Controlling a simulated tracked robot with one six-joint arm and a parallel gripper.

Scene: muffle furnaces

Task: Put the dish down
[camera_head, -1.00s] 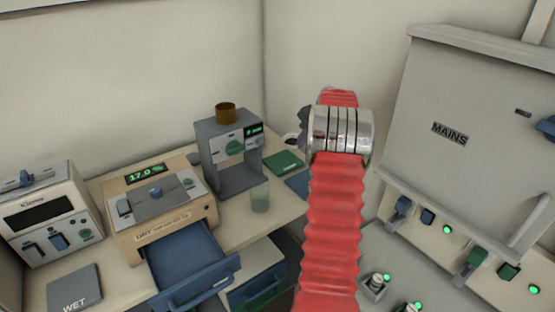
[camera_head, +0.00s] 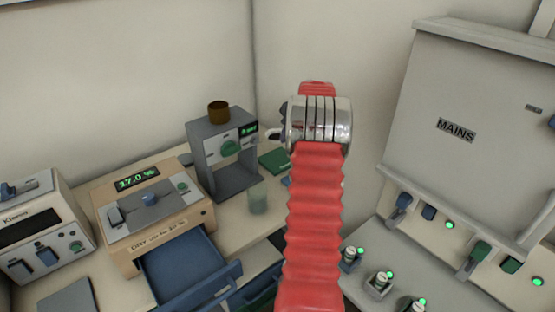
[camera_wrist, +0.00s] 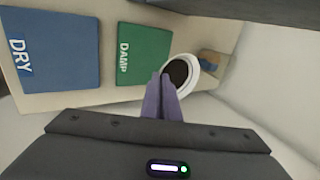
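A white dish (camera_wrist: 195,70) with dark contents shows in the wrist view at the tips of my gripper (camera_wrist: 165,82). The two grey-purple fingers are together on its near rim. In the head view the dish (camera_head: 273,135) is a small white shape left of my red arm, mostly hidden. A green DAMP mat (camera_wrist: 144,55) and a blue DRY mat (camera_wrist: 55,48) lie to the left of the dish in the wrist view. In the head view the green mat (camera_head: 274,161) lies beside the grey machine, partly hidden by my arm.
A grey machine (camera_head: 226,160) with a brown cup (camera_head: 218,112) on top and a clear beaker (camera_head: 258,198) stand left of my arm. A beige oven (camera_head: 150,215) has its blue drawer (camera_head: 185,268) open. The MAINS panel (camera_head: 460,100) is at right. A grey mat (camera_head: 68,298) lies front left.

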